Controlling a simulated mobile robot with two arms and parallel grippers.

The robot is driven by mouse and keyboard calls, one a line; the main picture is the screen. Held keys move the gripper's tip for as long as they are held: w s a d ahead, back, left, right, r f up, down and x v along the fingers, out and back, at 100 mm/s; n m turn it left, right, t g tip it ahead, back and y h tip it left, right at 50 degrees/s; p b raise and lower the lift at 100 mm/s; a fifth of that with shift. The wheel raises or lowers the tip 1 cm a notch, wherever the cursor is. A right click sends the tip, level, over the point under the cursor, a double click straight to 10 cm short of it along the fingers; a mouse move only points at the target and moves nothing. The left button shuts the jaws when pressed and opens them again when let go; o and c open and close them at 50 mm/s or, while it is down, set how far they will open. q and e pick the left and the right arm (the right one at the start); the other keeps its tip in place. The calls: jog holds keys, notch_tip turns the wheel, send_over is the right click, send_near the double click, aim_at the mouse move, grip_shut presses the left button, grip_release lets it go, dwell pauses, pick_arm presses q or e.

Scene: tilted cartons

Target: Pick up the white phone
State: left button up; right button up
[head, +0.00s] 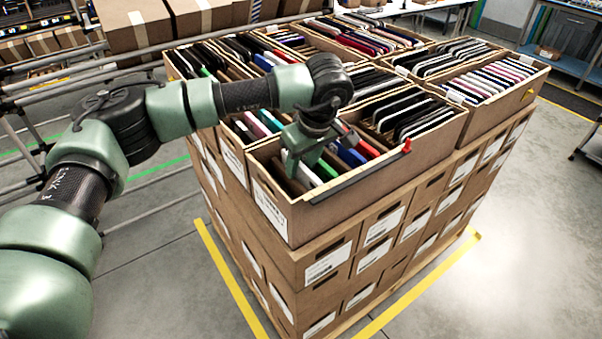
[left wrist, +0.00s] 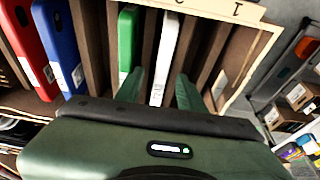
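The white phone (left wrist: 165,58) stands on edge in a slot of the front carton (head: 345,183). In the left wrist view it lies between the two fingers of my left gripper (left wrist: 161,88), which are apart, one to each side of it. I cannot tell whether either finger touches it. In the head view my left gripper (head: 302,160) reaches down into the front carton and largely hides the white phone. A green phone (left wrist: 127,40) stands one slot to the left in the wrist view. My right gripper is not in view.
Brown dividers separate the slots. Blue (left wrist: 61,45) and red (left wrist: 30,50) phones stand farther left in the wrist view. Other filled cartons (head: 495,85) surround this one on the stack. Yellow tape (head: 420,283) marks the floor, which is clear at the right.

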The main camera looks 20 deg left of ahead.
pick_arm(q)
grip_shut()
jog(key=shift+r, duration=0.15)
